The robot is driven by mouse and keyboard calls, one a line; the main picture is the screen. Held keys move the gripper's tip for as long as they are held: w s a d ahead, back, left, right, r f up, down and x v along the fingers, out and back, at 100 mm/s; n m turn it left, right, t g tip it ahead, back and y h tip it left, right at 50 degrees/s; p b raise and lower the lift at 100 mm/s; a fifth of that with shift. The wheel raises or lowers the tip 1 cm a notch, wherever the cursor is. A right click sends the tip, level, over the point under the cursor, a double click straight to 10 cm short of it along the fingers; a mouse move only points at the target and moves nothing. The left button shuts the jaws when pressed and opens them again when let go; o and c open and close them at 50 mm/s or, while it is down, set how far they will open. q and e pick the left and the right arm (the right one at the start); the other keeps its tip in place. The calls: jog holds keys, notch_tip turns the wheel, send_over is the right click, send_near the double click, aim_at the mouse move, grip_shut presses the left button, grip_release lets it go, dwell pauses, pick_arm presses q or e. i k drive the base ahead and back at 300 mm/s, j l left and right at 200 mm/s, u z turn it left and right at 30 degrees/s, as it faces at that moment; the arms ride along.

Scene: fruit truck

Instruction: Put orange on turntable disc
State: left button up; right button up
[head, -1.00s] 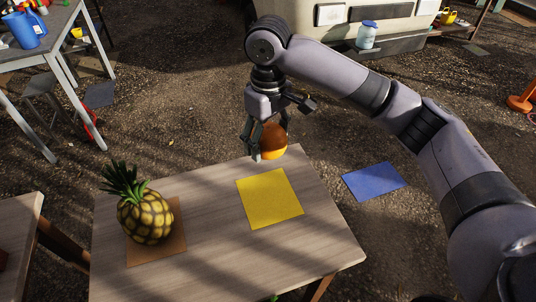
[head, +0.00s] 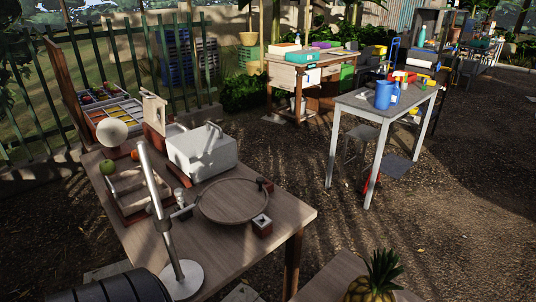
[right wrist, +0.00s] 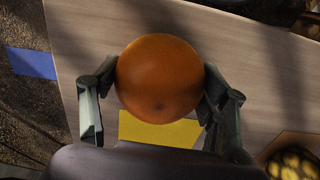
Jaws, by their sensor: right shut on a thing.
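The orange (right wrist: 160,78) is held between the two fingers of my right gripper (right wrist: 160,85) in the right wrist view. It shows above the wooden table (right wrist: 265,65), and its exact height cannot be told. The turntable disc (head: 234,201) is a round, dark-rimmed wooden plate on another wooden table (head: 285,212) in the head view. Nothing lies on the disc. Neither of my grippers shows in the head view now.
A lamp-like stand (head: 158,200), a small dark block (head: 262,225) and a white bin (head: 202,152) are close around the disc. A green apple (head: 108,167) lies farther left. A pineapple (head: 376,280) stands at the bottom right. A yellow mat (right wrist: 158,130) lies on the wrist view's table.

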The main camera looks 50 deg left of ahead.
aim_at(226, 199)
jog(key=k+j, duration=0.15)
jog(key=j, duration=0.25)
jog(key=k+j, duration=0.1)
jog(key=j, duration=0.3)
jog(key=k+j, duration=0.15)
jog(key=j, duration=0.3)
jog(key=k+j, duration=0.15)
jog(key=j, duration=0.25)
